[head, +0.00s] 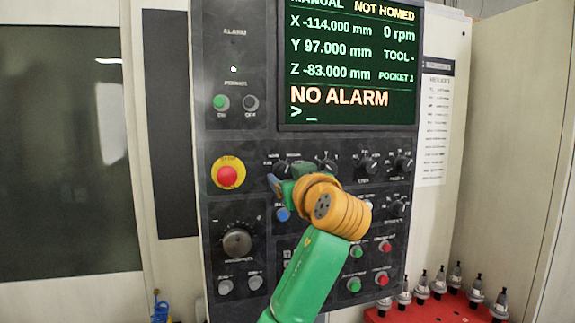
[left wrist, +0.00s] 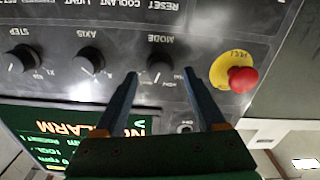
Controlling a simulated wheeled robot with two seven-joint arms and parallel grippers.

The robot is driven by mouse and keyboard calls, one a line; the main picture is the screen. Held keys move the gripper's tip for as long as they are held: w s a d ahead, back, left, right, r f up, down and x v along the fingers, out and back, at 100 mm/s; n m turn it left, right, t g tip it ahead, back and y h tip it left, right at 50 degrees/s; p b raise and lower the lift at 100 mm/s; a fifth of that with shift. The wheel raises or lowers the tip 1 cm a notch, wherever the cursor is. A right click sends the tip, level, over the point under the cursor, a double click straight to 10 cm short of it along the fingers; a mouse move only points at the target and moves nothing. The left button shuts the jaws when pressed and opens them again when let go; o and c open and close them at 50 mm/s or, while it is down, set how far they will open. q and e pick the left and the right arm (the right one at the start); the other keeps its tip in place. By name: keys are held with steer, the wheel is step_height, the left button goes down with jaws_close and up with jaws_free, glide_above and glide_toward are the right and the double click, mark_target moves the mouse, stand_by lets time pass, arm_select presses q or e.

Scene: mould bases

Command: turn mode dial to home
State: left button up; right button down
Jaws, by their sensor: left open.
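The mode dial (head: 282,166) is a black knob on the dark control panel, partly hidden behind my left gripper in the head view. In the left wrist view, which is upside down, the mode dial (left wrist: 160,68) shows under the label MODE. My left gripper (head: 275,183) is at the panel face. In the left wrist view my left gripper (left wrist: 160,74) is open, with one finger on each side of the dial. I cannot tell whether the fingers touch it. The screen (head: 347,65) reads MANUAL, NOT HOMED and NO ALARM. My right gripper is out of view.
A red emergency stop (head: 228,176) on a yellow disc sits left of the mode dial. The axis dial (left wrist: 90,60) and step dial (left wrist: 23,60) are its other neighbours. A red rack (head: 450,308) with several tool holders stands at lower right.

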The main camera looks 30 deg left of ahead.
arm_select(q)
steer(key=shift+x, duration=0.9)
steer(key=shift+w+a+f, duration=0.1)
steer(key=shift+w+a, duration=0.1)
steer(key=shift+a, duration=0.05)
steer(key=shift+s+d, duration=0.2)
steer(key=shift+c, duration=0.7)
jaws_close()
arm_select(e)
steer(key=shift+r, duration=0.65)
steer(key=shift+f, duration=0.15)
arm_select(q)
steer(key=n, duration=0.3)
steer(key=shift+d+b, duration=0.1)
steer(key=shift+b, duration=0.3)
steer(key=shift+n, duration=2.3)
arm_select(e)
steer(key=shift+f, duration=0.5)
